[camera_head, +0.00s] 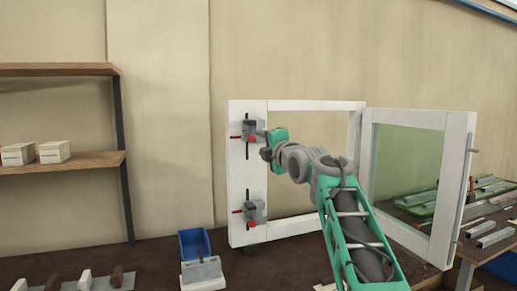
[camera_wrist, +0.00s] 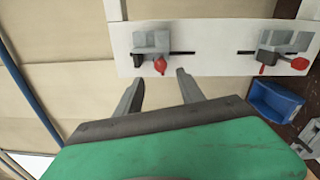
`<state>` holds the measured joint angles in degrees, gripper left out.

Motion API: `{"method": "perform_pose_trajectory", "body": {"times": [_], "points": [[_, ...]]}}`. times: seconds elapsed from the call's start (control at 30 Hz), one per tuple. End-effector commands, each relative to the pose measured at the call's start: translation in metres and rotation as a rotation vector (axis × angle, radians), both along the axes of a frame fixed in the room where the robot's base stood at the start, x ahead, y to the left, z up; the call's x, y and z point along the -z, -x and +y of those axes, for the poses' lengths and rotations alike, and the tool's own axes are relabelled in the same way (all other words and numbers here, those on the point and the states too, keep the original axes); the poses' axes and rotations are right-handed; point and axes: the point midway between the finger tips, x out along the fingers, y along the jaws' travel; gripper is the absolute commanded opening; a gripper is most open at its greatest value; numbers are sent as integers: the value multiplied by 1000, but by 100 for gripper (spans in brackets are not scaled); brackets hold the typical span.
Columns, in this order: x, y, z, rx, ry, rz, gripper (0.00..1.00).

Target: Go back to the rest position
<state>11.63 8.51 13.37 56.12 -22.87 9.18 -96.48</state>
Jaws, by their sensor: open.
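My gripper (camera_wrist: 160,90) is open and empty in the wrist view, its two grey fingers spread apart. The fingers point at the white frame's wide left post (camera_wrist: 206,58), just short of the upper clamp (camera_wrist: 152,45) with its red knob. In the head view my gripper (camera_head: 267,144) is beside that upper clamp (camera_head: 249,131); I cannot tell whether they touch. The lower clamp (camera_head: 252,211) sits on the same post, and it also shows at the right of the wrist view (camera_wrist: 284,50).
The white frame (camera_head: 238,175) stands upright on the dark bench. Its glazed sash (camera_head: 408,150) is swung open at right, near my arm. A blue bin (camera_head: 194,242) and a pale box (camera_head: 203,274) stand below. Shelves (camera_head: 75,161) are at left, metal profiles (camera_head: 485,205) at right.

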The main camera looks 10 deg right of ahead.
Motion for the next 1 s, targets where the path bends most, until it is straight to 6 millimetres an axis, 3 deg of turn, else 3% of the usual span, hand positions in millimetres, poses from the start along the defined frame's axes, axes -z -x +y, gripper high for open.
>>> {"method": "perform_pose_trajectory", "body": {"times": [0.37, 0.47, 0.53, 0.67, 0.8, 1.0], "points": [[2, 5, 0, 1, -15, 16, 46], [18, 17, 4, 17, -123, 119, 46], [47, 36, 10, 52, -272, 260, 46], [126, 104, 20, 213, -630, 584, 46], [212, 196, 26, 474, -958, 853, 46], [312, 334, 25, 926, -1291, 1071, 46]]}}
